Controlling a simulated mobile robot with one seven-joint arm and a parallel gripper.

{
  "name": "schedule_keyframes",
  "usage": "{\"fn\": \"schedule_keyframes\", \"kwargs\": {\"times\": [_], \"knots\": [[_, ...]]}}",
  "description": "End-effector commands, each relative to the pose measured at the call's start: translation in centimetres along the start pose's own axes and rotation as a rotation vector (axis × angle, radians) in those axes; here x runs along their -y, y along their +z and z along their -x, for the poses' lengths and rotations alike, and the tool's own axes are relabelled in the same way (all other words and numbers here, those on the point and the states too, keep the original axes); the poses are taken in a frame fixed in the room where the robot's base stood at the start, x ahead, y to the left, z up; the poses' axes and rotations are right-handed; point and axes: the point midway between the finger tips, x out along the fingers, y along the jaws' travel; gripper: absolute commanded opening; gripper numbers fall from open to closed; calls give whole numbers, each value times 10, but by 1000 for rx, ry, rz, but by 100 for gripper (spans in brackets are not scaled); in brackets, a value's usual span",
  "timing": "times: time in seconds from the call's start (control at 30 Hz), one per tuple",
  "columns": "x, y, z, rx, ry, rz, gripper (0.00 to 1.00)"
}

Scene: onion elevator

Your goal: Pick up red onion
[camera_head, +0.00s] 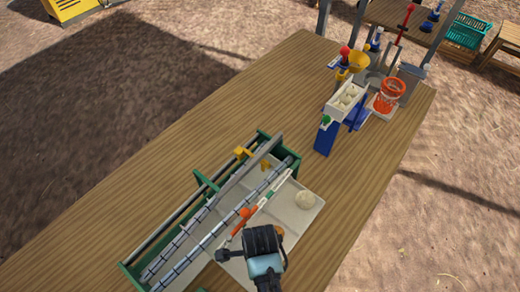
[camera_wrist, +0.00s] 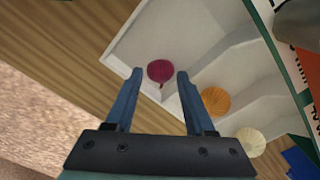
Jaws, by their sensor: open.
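The red onion (camera_wrist: 160,71) shows in the wrist view as a dark purple-red bulb in a compartment of the pale tray (camera_wrist: 140,42). My gripper (camera_wrist: 155,75) is open, and the onion appears between its two blue fingertips; I cannot tell the remaining height. An orange-yellow onion (camera_wrist: 215,101) and a pale onion (camera_wrist: 251,142) lie in neighbouring compartments. In the head view my gripper (camera_head: 236,255) is over the tray's near end and hides the red onion. The pale onion (camera_head: 305,199) shows in the tray (camera_head: 312,216).
A green-framed machine with ridged rails (camera_head: 235,212) stands left of the tray. The table's middle is clear.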

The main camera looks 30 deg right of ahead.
Motion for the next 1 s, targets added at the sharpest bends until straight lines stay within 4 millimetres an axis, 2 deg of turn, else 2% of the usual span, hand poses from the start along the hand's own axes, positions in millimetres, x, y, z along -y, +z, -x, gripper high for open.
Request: {"fn": "schedule_keyframes", "kwargs": {"times": [0.13, 0.4, 0.47, 0.7, 1.0], "knots": [[0, 0, -14, 0, -1, 0, 54], [0, 0, -17, 0, -2, 0, 54], [0, 0, -16, 0, -2, 0, 45], [0, 0, -16, 0, -1, 0, 2], [0, 1, -14, 1, -2, 0, 0]]}}
